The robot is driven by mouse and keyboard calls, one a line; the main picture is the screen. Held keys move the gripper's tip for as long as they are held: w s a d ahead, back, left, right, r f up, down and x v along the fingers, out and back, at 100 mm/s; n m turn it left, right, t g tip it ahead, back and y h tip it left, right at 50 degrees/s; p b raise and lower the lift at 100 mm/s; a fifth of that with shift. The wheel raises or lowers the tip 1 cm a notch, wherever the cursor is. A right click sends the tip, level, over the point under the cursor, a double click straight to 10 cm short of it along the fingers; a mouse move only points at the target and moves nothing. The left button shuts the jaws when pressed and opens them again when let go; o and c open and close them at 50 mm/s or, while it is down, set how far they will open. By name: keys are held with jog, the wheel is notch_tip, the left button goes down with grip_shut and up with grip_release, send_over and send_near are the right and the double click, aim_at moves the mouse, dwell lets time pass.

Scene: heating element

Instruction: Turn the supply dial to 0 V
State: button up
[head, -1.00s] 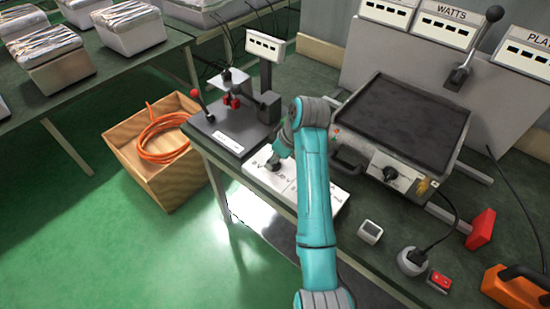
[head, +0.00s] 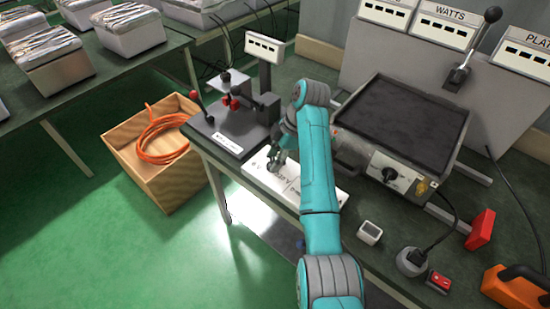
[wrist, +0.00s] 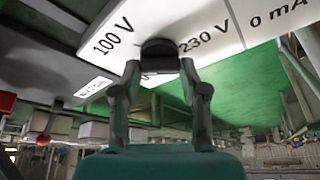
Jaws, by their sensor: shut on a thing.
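The supply dial (wrist: 160,50) is a dark round knob on the white panel (wrist: 200,12) in the wrist view. The labels "100 V" and "230 V" are printed left and right of it. In the head view my gripper (head: 276,164) is low over the white panel (head: 325,190), and the dial cannot be made out there.
A black device with a red-knobbed lever (head: 228,128) stands left of the panel. A dark-topped plate unit (head: 405,122) with a black knob (head: 390,175) is to the right.

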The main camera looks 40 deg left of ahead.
jog(key=shift+n, duration=0.3)
jog(key=o, duration=1.1)
jog(key=shift+o, duration=0.2)
